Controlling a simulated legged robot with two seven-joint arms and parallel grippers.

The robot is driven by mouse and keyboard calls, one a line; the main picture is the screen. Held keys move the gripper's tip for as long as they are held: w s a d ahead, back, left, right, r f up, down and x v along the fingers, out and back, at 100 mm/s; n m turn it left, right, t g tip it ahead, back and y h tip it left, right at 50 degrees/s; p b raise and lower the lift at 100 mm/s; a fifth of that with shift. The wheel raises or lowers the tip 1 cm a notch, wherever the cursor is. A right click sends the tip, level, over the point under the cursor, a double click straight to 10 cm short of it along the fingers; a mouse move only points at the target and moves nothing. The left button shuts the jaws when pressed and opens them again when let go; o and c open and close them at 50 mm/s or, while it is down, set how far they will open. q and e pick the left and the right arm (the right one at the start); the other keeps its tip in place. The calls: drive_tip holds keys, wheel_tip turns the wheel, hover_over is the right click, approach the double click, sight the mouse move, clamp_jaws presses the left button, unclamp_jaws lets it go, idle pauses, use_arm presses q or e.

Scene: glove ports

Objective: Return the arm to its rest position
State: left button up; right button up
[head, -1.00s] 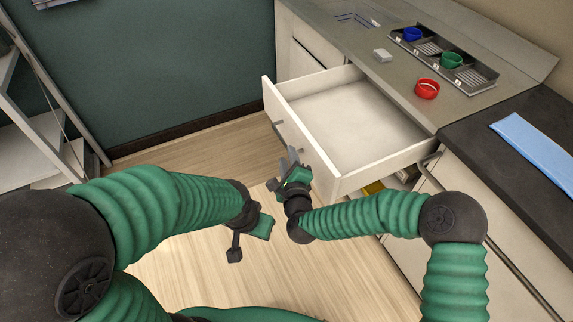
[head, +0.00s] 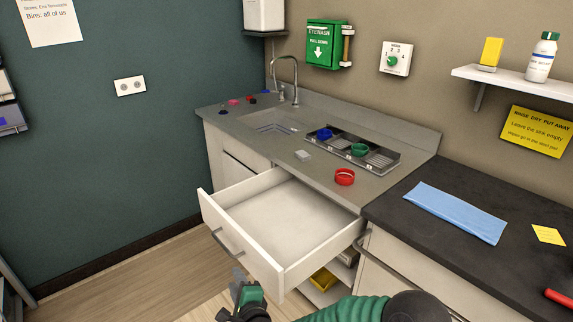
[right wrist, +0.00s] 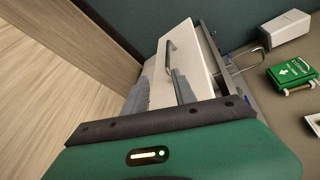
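My right gripper (head: 236,292) is low in the head view, in front of the open white drawer (head: 232,211). It is below the drawer's bar handle (head: 228,243) and looks apart from it. In the right wrist view, the two grey fingers of my right gripper (right wrist: 162,92) stand apart with nothing between them. The drawer front (right wrist: 196,62) and its handle (right wrist: 170,58) show beyond the fingertips. The drawer is pulled out and its inside is empty. My left arm and gripper are out of view.
The grey counter (head: 330,188) holds a sink (head: 275,122), a tray (head: 385,160) with blue and green rings, and a red ring (head: 344,177). A blue cloth (head: 455,212) lies on the dark counter (head: 400,233). The floor (head: 120,290) left of the drawer is clear.

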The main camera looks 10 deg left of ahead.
drive_tip(key=s+d+f+n+g+h, duration=0.1)
drive_tip(key=s+d+n+g+h, duration=0.15)
drive_tip(key=s+d+n, duration=0.7)
drive_tip(key=s+d+n+g+h, duration=0.15)
drive_tip(key=s+d+g, duration=0.3)
drive_tip(key=d, duration=1.15)
drive_tip(key=s+d+f+n+g+h, duration=0.1)
drive_tip(key=s+d+n+g+h, duration=0.15)
drive_tip(key=s+d+n, duration=0.75)
drive_tip(key=d+r+m+p, duration=0.1)
drive_tip(key=r+m+p, duration=0.1)
drive_tip(key=r+p, duration=0.4)
drive_tip(key=d+r+m+h+p, duration=0.1)
drive_tip(key=d+r+m+p, duration=0.1)
drive_tip(key=r+p, duration=0.5)
drive_tip(key=shift+w+d+r+m, duration=0.15)
drive_tip(key=shift+w+d+m, duration=0.15)
drive_tip(key=shift+m, duration=0.1)
drive_tip(key=shift+g, duration=0.25)
